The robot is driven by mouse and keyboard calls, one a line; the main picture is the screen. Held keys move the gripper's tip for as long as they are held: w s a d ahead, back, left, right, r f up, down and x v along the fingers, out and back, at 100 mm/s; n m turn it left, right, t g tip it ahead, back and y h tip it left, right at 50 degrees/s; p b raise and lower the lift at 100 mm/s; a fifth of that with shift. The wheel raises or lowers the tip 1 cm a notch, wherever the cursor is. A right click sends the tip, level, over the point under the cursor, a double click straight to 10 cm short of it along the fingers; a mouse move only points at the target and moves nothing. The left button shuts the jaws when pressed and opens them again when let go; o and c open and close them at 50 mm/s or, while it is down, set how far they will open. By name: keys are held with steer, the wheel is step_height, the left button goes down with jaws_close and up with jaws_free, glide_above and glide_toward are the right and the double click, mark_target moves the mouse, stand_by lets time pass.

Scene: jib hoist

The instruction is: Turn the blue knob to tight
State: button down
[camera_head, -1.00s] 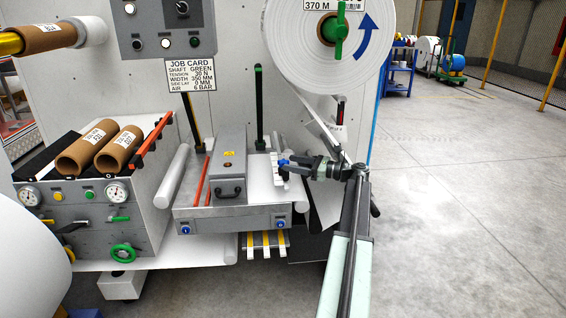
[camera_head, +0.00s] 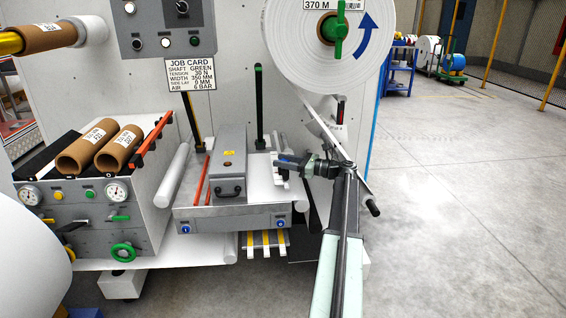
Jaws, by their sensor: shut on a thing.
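My gripper (camera_head: 281,160) is at the right end of the grey splicing table (camera_head: 235,212), reaching in from the right. It is shut at the top of a small white block at the table's right edge. The blue knob there is almost wholly hidden by the jaws, so its setting cannot be read. Two other small round blue knobs sit on the table's front face, one at the left (camera_head: 186,229) and one at the right (camera_head: 281,222).
A grey box with a handle (camera_head: 229,175) stands on the table, left of my gripper. The large white roll (camera_head: 320,60) with a green handle hangs above. A slanting white web runs close behind my arm. The floor at the right is clear.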

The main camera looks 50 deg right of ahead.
steer(key=shift+m+t+h, duration=0.3)
steer(key=shift+m+h, duration=0.1)
steer(key=shift+h, duration=0.2)
steer(key=m+t+h, duration=0.1)
steer(key=m+h, duration=0.2)
steer(key=h, duration=0.2)
steer(key=shift+a, duration=0.15)
steer(key=shift+d+m+h, duration=0.2)
steer(key=shift+m+h, duration=1.4)
steer(key=shift+h, duration=0.7)
steer(key=c, duration=0.9)
jaws_free()
steer(key=s+a, duration=0.1)
steer(key=s, duration=0.6)
steer(key=shift+s+a, duration=0.25)
steer(key=shift+a, duration=0.05)
